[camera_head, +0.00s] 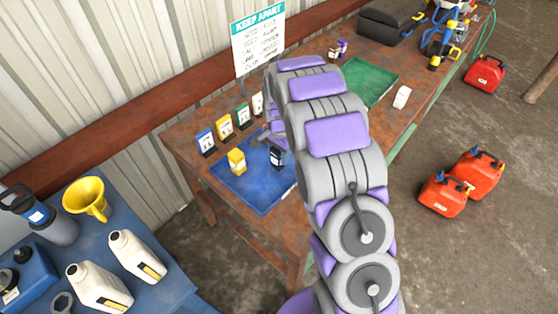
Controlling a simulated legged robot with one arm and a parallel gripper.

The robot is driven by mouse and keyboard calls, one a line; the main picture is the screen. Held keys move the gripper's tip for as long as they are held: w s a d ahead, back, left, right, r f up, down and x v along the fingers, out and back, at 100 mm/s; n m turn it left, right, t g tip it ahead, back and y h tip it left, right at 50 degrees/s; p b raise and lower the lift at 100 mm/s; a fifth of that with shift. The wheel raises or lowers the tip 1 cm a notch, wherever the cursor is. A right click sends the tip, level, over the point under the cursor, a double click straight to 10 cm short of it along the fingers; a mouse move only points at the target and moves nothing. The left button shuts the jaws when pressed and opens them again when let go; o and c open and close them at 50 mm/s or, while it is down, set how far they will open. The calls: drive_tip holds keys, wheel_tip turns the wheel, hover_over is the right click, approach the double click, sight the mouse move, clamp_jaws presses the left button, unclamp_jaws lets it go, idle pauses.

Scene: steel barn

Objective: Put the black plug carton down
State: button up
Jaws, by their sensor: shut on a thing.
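The black plug carton (276,157) is at the right part of the blue tray (240,194) on the rusty bench. My gripper (274,143) is just above it, partly hidden behind my own arm, and is shut on the carton. I cannot tell whether the carton's base touches the tray. A yellow carton (236,161) stands in the same tray, left of the black one and apart from it.
Small blue, yellow, green and white cards or cartons stand behind the tray, below a sign (258,40). A green tray (369,83) and a white carton (402,97) are farther right. A blue table (165,285) with bottles and a funnel (87,198) is front left. Red cans stand on the floor.

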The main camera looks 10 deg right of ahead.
sight(276, 161)
drive_tip(key=f, duration=0.1)
drive_tip(key=a+f, duration=0.1)
drive_tip(key=f, duration=0.1)
drive_tip(key=shift+s+f+b, duration=0.1)
drive_tip(key=shift+f+b, duration=0.1)
drive_tip(key=shift+b, duration=0.1)
drive_tip(key=shift+d+r, duration=0.1)
drive_tip(key=shift+d, duration=0.35)
drive_tip(key=o, duration=0.9)
drive_tip(key=shift+d, duration=0.1)
drive_tip(key=shift+o, duration=1.3)
drive_tip(key=shift+a, duration=0.4)
drive_tip(key=shift+d+r, duration=0.15)
drive_tip(key=shift+r, duration=0.45)
wheel_tip(276, 161, up, 11)
drive_tip(key=shift+f+p, duration=0.1)
drive_tip(key=shift+p, duration=1.1)
drive_tip(key=shift+r, duration=0.2)
drive_tip(key=s+r+n, duration=0.3)
drive_tip(key=s+r, duration=0.5)
drive_tip(key=s, duration=0.3)
drive_tip(key=s+r+n+g, duration=0.1)
drive_tip(key=s+r+n, duration=0.3)
drive_tip(key=s, duration=2.7)
drive_tip(key=n, duration=0.3)
drive_tip(key=shift+n+g, duration=0.4)
